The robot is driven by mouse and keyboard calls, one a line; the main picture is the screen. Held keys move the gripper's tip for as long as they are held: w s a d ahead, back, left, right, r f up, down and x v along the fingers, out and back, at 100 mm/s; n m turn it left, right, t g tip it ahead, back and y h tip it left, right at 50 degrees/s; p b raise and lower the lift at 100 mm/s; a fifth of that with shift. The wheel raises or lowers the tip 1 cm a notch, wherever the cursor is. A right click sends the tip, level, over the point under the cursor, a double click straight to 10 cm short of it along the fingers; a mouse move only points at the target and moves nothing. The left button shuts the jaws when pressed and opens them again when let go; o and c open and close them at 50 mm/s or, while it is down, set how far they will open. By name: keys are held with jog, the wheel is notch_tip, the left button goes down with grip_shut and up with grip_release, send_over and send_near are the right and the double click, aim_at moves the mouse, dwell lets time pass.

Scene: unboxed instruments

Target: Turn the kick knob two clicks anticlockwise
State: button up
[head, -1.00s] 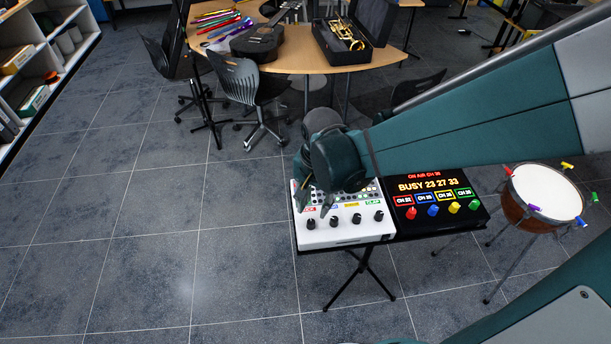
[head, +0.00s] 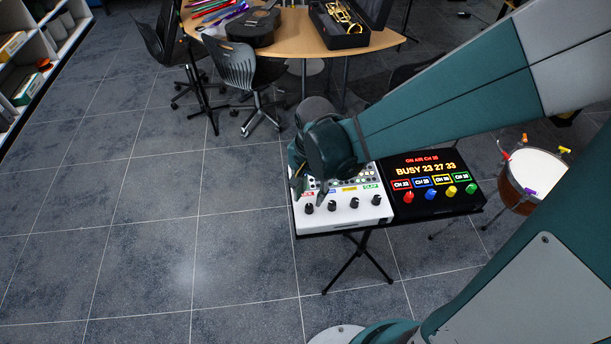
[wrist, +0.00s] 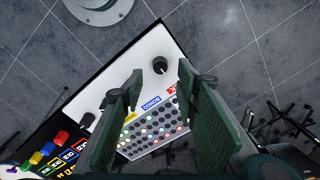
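The white drum machine (head: 343,219) carries a row of black knobs along its front edge. The leftmost knob (head: 308,208), by a red label whose text is partly hidden, fits the kick knob; it also shows in the wrist view (wrist: 160,65). My gripper (head: 309,194) is above the left end of the machine, pointing down. In the wrist view its two fingers (wrist: 160,78) are apart, with that knob showing in the gap, nothing held. I cannot tell whether either finger touches the knob. A blue label reading BONGO (wrist: 151,103) is by the neighbouring knob.
A black box with a lit display (head: 426,170) and coloured knobs adjoins the machine on the right. Both stand on a dark stand (head: 357,260). A drum (head: 535,170) is further right. A table with instruments (head: 290,45) and chairs is behind. Floor at left is clear.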

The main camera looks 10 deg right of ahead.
aim_at(310, 206)
jog(key=shift+f+b, duration=0.5)
jog(key=shift+f, duration=2.75)
jog(key=shift+c, duration=0.5)
jog(key=c, duration=0.8)
